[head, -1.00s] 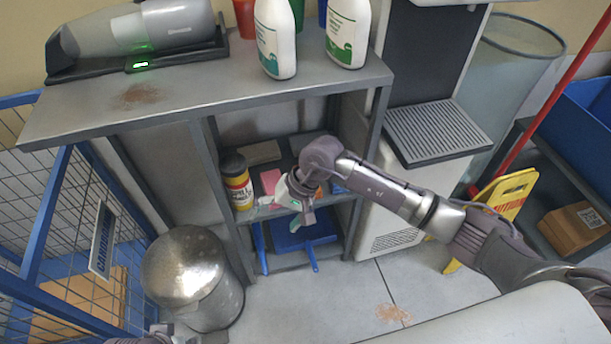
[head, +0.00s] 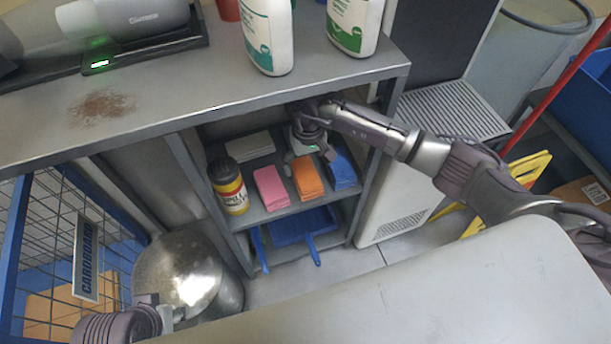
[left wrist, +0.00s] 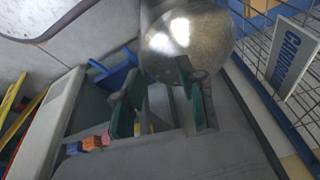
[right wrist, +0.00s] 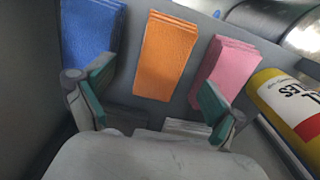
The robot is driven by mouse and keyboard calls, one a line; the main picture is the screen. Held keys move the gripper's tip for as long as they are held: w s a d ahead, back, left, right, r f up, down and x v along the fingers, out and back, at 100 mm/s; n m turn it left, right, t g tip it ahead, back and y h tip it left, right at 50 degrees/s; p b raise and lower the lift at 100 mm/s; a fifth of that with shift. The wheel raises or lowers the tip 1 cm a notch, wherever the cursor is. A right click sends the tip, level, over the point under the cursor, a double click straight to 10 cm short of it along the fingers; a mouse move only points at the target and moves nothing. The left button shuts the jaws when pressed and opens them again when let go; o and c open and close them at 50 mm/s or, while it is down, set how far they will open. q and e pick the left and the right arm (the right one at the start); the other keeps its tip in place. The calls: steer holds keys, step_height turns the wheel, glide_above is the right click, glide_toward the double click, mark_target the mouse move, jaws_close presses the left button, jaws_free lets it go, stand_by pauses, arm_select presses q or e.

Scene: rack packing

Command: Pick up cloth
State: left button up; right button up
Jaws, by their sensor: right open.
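Folded cloths lie in stacks on the middle shelf: pink (head: 270,187), orange (head: 307,178) and blue (head: 342,170). A grey-white stack (head: 250,147) lies behind them. My right gripper (head: 304,150) is inside the shelf bay, above and behind the orange stack. In the right wrist view its open, empty fingers (right wrist: 152,105) are spread wide, with the orange cloth (right wrist: 165,55) between and beyond them, the blue cloth (right wrist: 92,28) on one side and the pink cloth (right wrist: 222,70) on the other. My left gripper (left wrist: 165,100) is open and empty, near the metal bin.
A yellow wipes canister (head: 229,187) stands left of the pink cloths. White bottles (head: 267,35) stand on the countertop above. A blue dustpan (head: 303,226) is on the lower shelf. The metal bin (head: 180,275) and wire cage (head: 50,220) are at left.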

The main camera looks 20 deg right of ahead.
mark_target(306, 173)
steer(key=f+b, duration=0.1)
steer(key=f, duration=0.1)
steer(key=f+b, duration=0.1)
steer(key=f, duration=0.1)
steer(key=shift+w+a, duration=0.2)
steer(key=shift+f+b, duration=0.55)
steer(key=shift+f, duration=0.1)
arm_select(q)
steer(key=w+d+t+h, duration=0.1)
steer(key=w+d+t, duration=0.1)
steer(key=w, duration=0.4)
steer(key=shift+w+r+t, duration=0.15)
steer(key=shift+w+t, duration=0.25)
steer(key=shift+t, duration=0.5)
arm_select(e)
steer(key=c, duration=1.2)
steer(key=shift+c, duration=0.2)
arm_select(q)
steer(key=shift+s, duration=0.15)
arm_select(e)
steer(key=shift+r, duration=0.15)
